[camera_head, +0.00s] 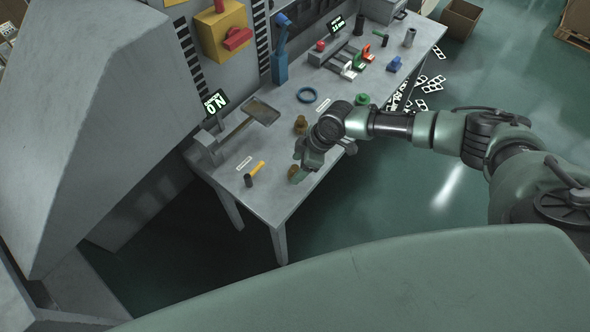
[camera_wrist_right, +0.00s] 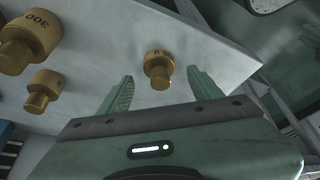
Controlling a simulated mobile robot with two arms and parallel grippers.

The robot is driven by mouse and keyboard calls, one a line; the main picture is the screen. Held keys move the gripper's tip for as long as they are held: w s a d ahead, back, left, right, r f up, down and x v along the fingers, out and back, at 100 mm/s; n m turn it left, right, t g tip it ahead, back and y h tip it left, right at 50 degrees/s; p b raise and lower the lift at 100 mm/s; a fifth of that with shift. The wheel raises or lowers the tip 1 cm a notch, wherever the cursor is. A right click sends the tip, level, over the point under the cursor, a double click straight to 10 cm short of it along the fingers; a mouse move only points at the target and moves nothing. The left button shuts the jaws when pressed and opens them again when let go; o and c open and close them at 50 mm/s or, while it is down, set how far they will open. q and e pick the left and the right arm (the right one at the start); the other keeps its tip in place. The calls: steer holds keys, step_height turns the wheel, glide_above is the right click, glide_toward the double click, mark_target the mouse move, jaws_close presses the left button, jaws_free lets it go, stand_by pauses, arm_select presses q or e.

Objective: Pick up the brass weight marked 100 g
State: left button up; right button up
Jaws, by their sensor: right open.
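Three brass weights show in the right wrist view. A large weight (camera_wrist_right: 30,42) reads 300, upside down, at the upper left. A smaller weight (camera_wrist_right: 43,90) stands below it, its marking hard to read. A third weight (camera_wrist_right: 158,69) stands ahead of my right gripper (camera_wrist_right: 160,77), roughly between the two green fingertips; its marking is only partly legible, so I cannot tell whether it says 100. The fingers are apart with nothing held. In the head view a brass weight (camera_head: 301,125) stands behind my right gripper (camera_head: 299,164), and another (camera_head: 294,174) is at the table's front edge, beside the fingers.
White perforated sheets (camera_head: 428,83) lie on the floor. The table's edge is close to the gripper.

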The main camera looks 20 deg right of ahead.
steer(key=shift+x, duration=1.1)
jaws_close()
steer(key=shift+r, duration=0.1)
